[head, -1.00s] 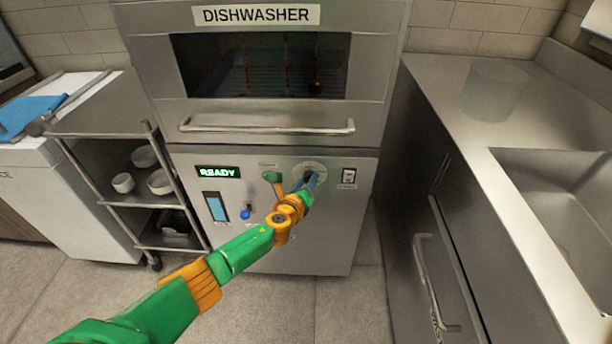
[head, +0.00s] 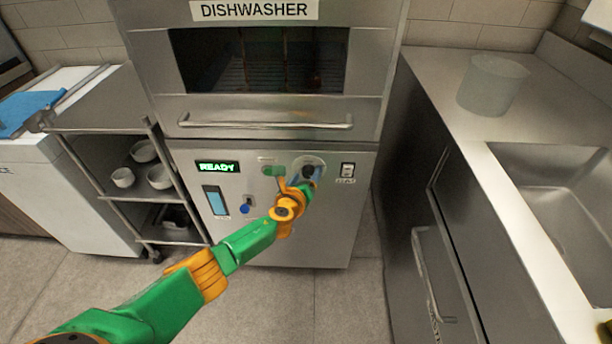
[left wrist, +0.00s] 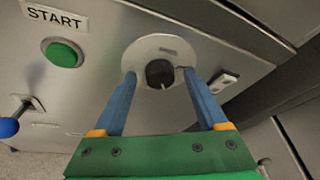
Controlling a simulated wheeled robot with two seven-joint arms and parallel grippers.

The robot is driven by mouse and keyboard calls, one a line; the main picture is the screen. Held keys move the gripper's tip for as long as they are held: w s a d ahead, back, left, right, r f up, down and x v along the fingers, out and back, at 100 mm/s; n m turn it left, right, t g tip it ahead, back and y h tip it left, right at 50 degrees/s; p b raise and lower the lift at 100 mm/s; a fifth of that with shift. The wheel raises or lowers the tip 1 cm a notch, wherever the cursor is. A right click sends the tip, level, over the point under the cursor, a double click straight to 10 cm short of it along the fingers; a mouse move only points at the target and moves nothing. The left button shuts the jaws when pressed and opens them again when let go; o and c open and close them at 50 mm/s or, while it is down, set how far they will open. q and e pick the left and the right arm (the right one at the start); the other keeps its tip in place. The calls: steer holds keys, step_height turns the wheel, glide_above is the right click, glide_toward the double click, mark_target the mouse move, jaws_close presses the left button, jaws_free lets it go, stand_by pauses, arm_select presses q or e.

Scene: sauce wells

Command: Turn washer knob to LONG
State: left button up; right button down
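The washer knob (left wrist: 160,73) is a dark round knob with a pale pointer mark, set on a light round dial plate (left wrist: 150,48) in the left wrist view. It shows partly in the head view (head: 308,171) on the dishwasher's lower panel. The dial lettering is too small to read. My left gripper (left wrist: 158,78) is open, its two blue fingers spread on either side of the knob, with gaps between fingers and knob. In the head view the left gripper (head: 306,182) reaches the panel and hides part of the dial. My right gripper is not in view.
A green START button (left wrist: 62,52) is left of the dial, and a switch (head: 347,170) is right of it. A lever with a blue ball (head: 245,208) is lower left. A counter (head: 440,90) bounds the right side.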

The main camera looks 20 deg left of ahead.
arm_select(q)
steer(key=p+v, duration=0.4)
steer(key=v, duration=0.3)
steer(key=shift+p, duration=0.3)
